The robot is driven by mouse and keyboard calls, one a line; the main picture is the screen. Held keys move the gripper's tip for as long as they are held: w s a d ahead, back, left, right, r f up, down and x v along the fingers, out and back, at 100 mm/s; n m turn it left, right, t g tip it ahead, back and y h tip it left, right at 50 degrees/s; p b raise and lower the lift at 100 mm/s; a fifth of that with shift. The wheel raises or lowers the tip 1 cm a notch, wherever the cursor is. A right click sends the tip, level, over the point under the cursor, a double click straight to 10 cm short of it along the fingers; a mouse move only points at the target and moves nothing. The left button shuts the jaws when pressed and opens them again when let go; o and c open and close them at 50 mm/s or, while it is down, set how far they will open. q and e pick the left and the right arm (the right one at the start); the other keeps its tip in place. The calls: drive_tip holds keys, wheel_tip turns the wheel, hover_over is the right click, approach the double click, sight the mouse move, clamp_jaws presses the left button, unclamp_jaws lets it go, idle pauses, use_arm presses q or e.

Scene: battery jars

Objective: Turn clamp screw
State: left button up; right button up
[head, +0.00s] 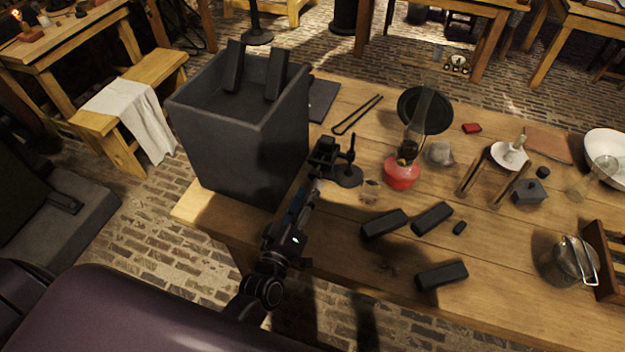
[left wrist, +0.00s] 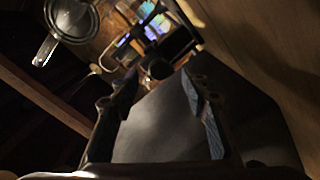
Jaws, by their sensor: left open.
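A small black clamp-like fitting (head: 325,152) and a thin upright post on a round dark base (head: 348,176) stand near the table's left edge, beside the big grey jar. I cannot make out the clamp screw for certain. My left gripper (head: 316,184) is just in front of the fitting, close to the base; contact cannot be told. In the left wrist view my left gripper (left wrist: 160,82) is open, its two fingers apart with nothing clearly held between them. A dark rounded knob (left wrist: 159,69) shows just beyond the fingertips. My right gripper is not in view.
The tall grey jar (head: 240,135) with dark plates stands left of my left gripper. A red-based lamp (head: 402,172) and small glass (head: 370,190) are to the right. Dark blocks (head: 433,218) lie on the table (head: 330,228). Its front middle is partly clear.

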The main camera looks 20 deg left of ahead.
use_arm(q)
drive_tip(key=s, duration=0.6)
drive_tip(key=shift+s+a, duration=0.1)
drive_tip(key=shift+s, duration=0.2)
